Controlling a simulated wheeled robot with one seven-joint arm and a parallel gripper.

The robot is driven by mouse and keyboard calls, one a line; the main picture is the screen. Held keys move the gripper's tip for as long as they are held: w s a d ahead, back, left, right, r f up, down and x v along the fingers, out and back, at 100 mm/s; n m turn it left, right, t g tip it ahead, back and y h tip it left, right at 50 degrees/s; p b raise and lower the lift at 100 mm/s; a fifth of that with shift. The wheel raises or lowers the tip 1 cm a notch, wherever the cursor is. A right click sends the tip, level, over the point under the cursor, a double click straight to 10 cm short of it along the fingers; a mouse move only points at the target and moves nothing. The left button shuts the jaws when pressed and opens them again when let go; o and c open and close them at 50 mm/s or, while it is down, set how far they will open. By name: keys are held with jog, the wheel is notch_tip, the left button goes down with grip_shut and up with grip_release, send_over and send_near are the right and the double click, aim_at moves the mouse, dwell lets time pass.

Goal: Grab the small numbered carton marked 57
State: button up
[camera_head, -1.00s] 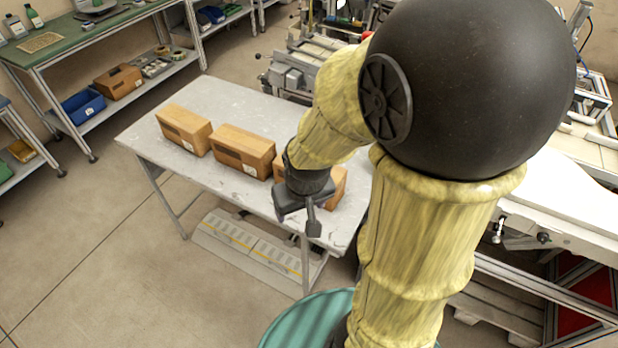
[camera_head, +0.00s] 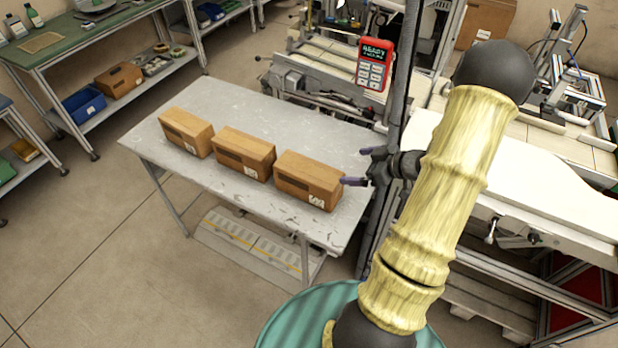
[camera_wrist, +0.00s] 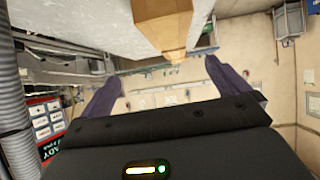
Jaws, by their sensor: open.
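Three brown cartons stand in a row on the grey table: a left one (camera_head: 186,132), a middle one (camera_head: 243,153) and a right one (camera_head: 308,180). Each bears a small white label low near one corner; the numbers are too small to read surely, so I cannot tell which is 57. My gripper (camera_head: 358,168) is open and empty, just right of the right carton, its dark purple fingers pointing left. In the wrist view, a carton (camera_wrist: 165,20) shows at the top, between the directions of the spread fingers (camera_wrist: 166,84) and beyond them.
The grey table (camera_head: 236,100) has free room behind and in front of the row. A dark upright post with a red keypad (camera_head: 374,66) stands right behind my gripper. A white-topped machine bench (camera_head: 550,190) lies to the right, a teal drum (camera_head: 290,322) in front.

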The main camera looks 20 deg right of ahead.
jog(key=shift+s+f+y, duration=0.1)
jog(key=shift+s+y, duration=0.5)
jog(key=shift+s, duration=0.3)
jog(key=p, duration=0.3)
send_near(312, 170)
jog(key=x, duration=0.4)
jog(key=shift+w+a, duration=0.2)
jog(key=shift+w+a+f+p, duration=0.25)
jog(key=shift+w+a+p, duration=0.15)
jog(key=shift+w, duration=0.15)
jog(key=shift+p+x, duration=0.7)
jog(key=shift+x, duration=1.25)
jog(key=shift+d+f, duration=0.15)
